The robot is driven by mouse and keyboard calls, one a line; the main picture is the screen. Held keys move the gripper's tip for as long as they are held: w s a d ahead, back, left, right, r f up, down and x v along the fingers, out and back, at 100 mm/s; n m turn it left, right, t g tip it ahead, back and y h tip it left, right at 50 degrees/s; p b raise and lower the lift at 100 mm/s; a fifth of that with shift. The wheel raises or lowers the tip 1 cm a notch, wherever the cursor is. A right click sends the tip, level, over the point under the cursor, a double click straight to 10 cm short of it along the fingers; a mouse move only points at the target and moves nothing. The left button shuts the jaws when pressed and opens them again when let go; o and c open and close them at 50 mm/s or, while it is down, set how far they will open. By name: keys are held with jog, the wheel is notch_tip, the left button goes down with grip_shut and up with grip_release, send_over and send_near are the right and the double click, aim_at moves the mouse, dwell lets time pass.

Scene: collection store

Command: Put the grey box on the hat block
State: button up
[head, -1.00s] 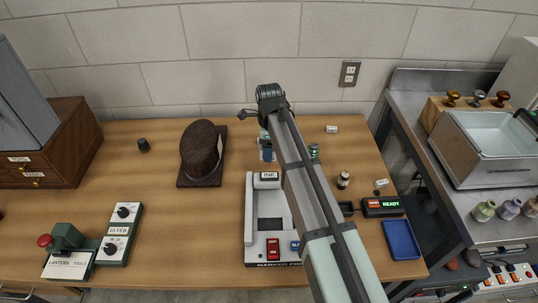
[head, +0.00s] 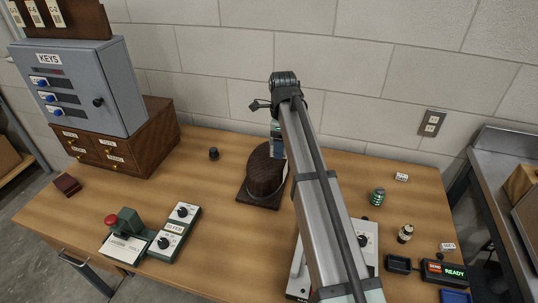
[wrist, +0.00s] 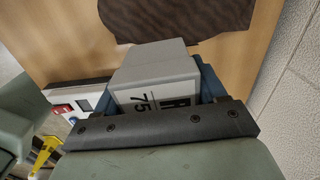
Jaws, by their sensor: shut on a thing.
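The hat block (head: 263,178) is a dark brown wooden dome on a square base, standing on the table in the head view. Part of its right side is behind my arm. In the wrist view, a dark brown wood-grained surface, apparently the hat block (wrist: 180,18), shows at the top edge. The grey box (wrist: 155,72), marked "75", is held between the blue fingers of my gripper (wrist: 160,90). In the head view my gripper (head: 277,145) overlaps the hat block's upper right side; the box is not clear there.
A grey key cabinet (head: 85,85) stands on a wooden drawer unit (head: 120,148) at the left. A small dark knob-like piece (head: 213,153) lies left of the hat block. A green switch device (head: 150,235) sits in front. A green-black cylinder (head: 377,197) stands right of my arm.

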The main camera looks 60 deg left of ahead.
notch_tip(320, 180, up, 4)
jog(key=r, duration=0.1)
send_over(268, 154)
jog(key=shift+m, duration=0.4)
jog(key=shift+f, duration=5.25)
jog(key=shift+f, duration=0.15)
jog(key=o, duration=1.7)
notch_tip(268, 154, up, 12)
